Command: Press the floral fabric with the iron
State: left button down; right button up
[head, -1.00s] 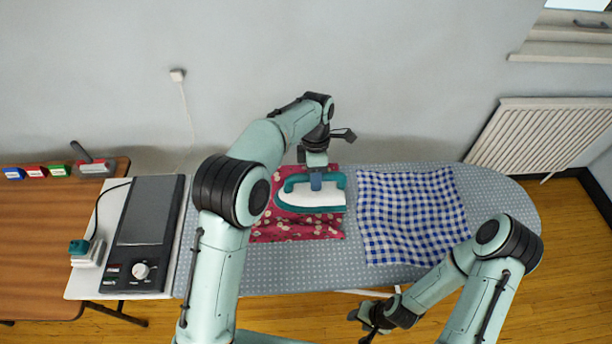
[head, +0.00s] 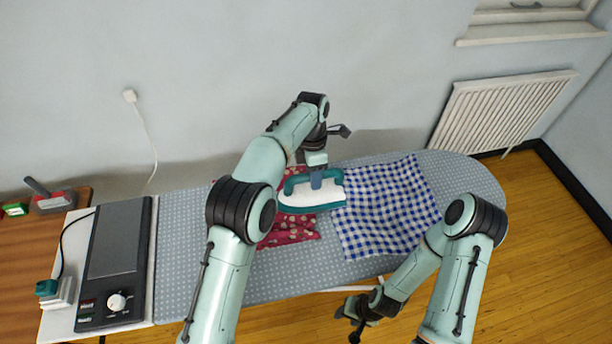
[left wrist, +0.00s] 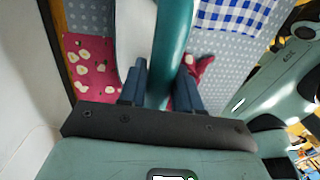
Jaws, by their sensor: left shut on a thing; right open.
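The floral fabric (head: 290,231), red with pale flowers, lies on the grey dotted ironing board (head: 250,285), partly hidden by my left arm and the iron. The iron (head: 311,197), white with a teal handle and edge, is over the fabric's right part, its tip pointing right to the edge of the blue checked cloth. I cannot tell whether its sole touches the fabric. My left gripper (head: 318,178) is shut on the iron's handle; the left wrist view shows the teal handle (left wrist: 170,50) between its fingers. My right gripper (head: 358,316) is open and empty in front of the board.
A blue checked cloth (head: 385,215) lies on the board right of the floral fabric. A dark control unit with a knob (head: 117,301) stands at the left end. A wooden table (head: 30,245) is at far left, and a radiator (head: 500,112) on the back wall. The board's right end is bare.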

pick_arm(q)
jog(key=shift+d, duration=0.25)
jog(key=shift+r, duration=1.3)
jog(key=shift+a, duration=0.15)
